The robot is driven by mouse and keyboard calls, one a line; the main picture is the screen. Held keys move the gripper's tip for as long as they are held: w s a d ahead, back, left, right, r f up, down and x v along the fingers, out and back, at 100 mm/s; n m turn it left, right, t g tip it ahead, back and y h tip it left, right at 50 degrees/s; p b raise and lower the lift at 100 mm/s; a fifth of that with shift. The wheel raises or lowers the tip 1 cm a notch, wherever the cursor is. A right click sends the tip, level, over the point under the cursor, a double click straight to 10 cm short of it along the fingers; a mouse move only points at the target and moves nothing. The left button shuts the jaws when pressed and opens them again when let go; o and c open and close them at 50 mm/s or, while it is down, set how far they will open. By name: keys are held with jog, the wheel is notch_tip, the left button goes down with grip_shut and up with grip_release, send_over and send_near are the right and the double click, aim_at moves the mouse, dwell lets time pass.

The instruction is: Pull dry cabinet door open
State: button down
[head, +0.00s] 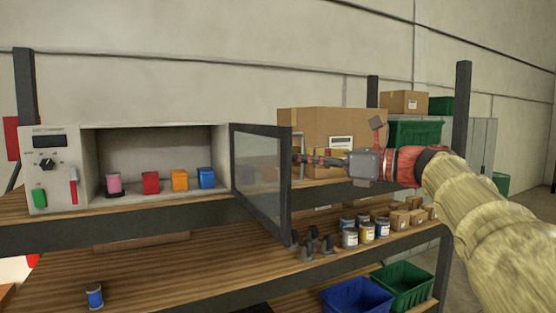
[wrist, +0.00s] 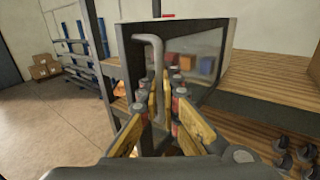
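The dry cabinet (head: 215,138) stands on the upper wooden shelf at the left, its front uncovered. Its dark-framed glass door (head: 262,175) stands wide open, swung out from the cabinet's right side. The door's grey bar handle (wrist: 159,65) runs upright in the wrist view; its upper part also shows beside the door in the head view. My gripper (wrist: 160,100) reaches in from the right in the head view. Its yellow fingers lie close on either side of the handle and look shut on it. The exact contact is partly hidden.
Pink, red, orange and blue containers (head: 207,178) stand inside the cabinet. Cardboard boxes (head: 335,125) and green crates are behind the door and arm. Cans (head: 367,232) and dark clamps sit on the lower shelf. Open floor (wrist: 45,125) shows left in the wrist view.

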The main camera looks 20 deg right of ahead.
jog(key=w+d+n+g+y+p, duration=0.1)
jog(key=w+d+p, duration=0.1)
jog(key=d, duration=0.7)
jog(key=shift+w+g+y, duration=0.2)
jog(key=shift+g+y, duration=0.1)
jog(key=c, duration=2.3)
grip_release()
jog(key=v, duration=1.2)
